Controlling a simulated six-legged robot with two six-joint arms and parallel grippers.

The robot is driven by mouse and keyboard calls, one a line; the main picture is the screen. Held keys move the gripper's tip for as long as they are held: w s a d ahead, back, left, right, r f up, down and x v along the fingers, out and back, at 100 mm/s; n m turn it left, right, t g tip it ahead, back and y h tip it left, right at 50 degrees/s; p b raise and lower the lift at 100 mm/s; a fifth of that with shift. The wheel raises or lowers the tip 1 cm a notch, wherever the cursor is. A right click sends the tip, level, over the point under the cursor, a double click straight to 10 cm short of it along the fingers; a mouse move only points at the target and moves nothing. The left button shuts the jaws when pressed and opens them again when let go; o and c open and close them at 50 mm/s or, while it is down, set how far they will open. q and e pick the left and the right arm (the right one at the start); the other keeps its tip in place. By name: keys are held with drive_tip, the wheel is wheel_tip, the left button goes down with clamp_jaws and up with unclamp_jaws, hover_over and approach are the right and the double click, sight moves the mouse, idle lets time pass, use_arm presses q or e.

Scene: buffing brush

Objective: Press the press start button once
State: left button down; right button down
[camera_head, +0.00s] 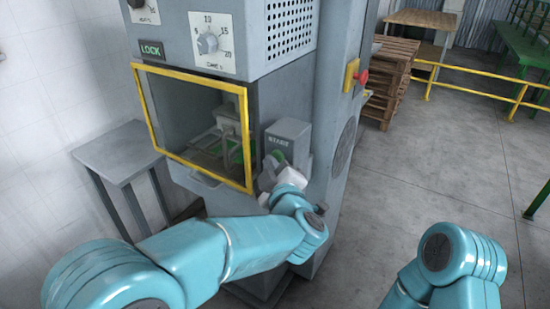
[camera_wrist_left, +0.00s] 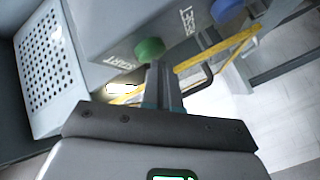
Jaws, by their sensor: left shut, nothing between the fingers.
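The press is a tall grey machine (camera_head: 225,55) with a yellow-framed guard door (camera_head: 190,76) on its front. A grey button box (camera_head: 292,135) juts out at the door's right. The green start button (camera_wrist_left: 150,50), marked START, shows in the left wrist view; in the head view it is partly hidden behind my gripper. My left gripper (camera_head: 268,173) is shut and empty, just in front of this box. In the left wrist view its fingertips (camera_wrist_left: 163,72) are close to the green button; I cannot tell whether they touch. My right gripper is out of view.
A blue button (camera_wrist_left: 227,9) is at the top of the left wrist view. A red emergency knob (camera_head: 361,76) on a yellow plate is on the machine's right side. A grey side table (camera_head: 118,150) stands left.

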use_arm(q)
drive_tip(key=shift+w+d, duration=0.15)
idle(0.6)
drive_tip(key=shift+s+a+b, duration=0.5)
drive_tip(key=shift+s+a, duration=0.05)
drive_tip(key=shift+s, duration=0.2)
drive_tip(key=s+a+b, duration=0.1)
drive_tip(key=s, duration=0.1)
drive_tip(key=s+a+b, duration=0.1)
drive_tip(key=s+a, duration=0.1)
